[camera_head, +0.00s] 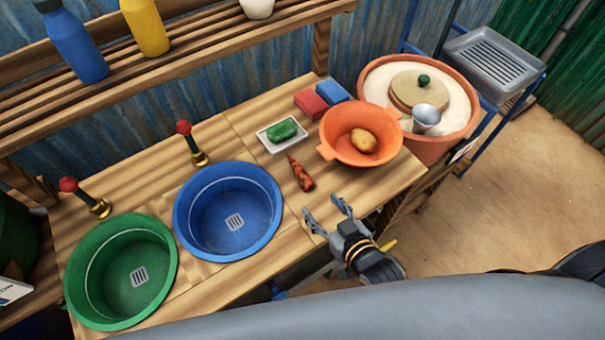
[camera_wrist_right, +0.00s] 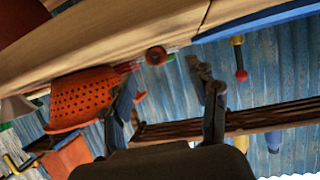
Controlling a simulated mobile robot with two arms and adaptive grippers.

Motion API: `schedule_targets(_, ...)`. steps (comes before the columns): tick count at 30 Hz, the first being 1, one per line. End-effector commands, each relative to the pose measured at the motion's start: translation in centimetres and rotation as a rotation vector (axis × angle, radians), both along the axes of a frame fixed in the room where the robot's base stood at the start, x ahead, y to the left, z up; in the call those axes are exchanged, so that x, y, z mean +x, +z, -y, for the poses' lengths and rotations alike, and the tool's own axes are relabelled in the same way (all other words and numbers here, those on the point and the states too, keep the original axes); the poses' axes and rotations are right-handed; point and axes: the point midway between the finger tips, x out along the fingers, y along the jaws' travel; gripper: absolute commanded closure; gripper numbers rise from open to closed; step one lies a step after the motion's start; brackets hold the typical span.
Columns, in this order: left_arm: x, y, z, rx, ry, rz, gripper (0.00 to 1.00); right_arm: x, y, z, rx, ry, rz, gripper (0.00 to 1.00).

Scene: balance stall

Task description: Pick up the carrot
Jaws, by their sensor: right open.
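The carrot (camera_head: 301,174), reddish-orange with dark patches, lies on the wooden counter between the blue basin and the orange colander. My right gripper (camera_head: 324,209) is open and empty at the counter's front edge, with its fingers pointing toward the carrot and a short gap between them. In the right wrist view, which is turned upside down, the blunt end of the carrot (camera_wrist_right: 156,56) shows ahead, between the two spread fingers (camera_wrist_right: 166,78). My left gripper is not in view.
The orange colander (camera_head: 329,145) holding a potato (camera_head: 363,140) stands right of the carrot. A white dish (camera_head: 265,143) with a green item lies behind it. The blue basin (camera_head: 186,220) and green basin (camera_head: 75,285) are on the left. Red and blue blocks (camera_head: 311,103) sit behind the colander.

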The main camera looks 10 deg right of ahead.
Motion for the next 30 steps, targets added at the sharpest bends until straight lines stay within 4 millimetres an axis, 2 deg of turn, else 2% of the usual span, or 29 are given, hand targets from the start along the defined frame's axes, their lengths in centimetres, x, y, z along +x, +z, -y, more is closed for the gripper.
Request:
schedule_targets(3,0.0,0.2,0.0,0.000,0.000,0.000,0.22,1.5,-0.6,-0.4,0.000,0.000,0.001,0.41)
schedule_targets(10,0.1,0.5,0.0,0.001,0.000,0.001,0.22,2.9,-0.9,-0.7,0.000,0.000,0.000,0.41)
schedule_targets(19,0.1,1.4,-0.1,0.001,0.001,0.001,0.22,6.8,-1.9,-1.2,0.000,0.000,0.000,0.41)
schedule_targets(28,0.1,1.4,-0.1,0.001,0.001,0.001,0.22,7.3,-2.3,-1.4,0.000,0.000,-0.001,0.41)
schedule_targets(29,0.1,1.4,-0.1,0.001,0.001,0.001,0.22,7.3,-2.3,-1.4,0.000,0.000,-0.001,0.43)
schedule_targets(30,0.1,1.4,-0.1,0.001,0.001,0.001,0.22,7.3,-2.3,-1.4,0.000,0.000,-0.001,0.51)
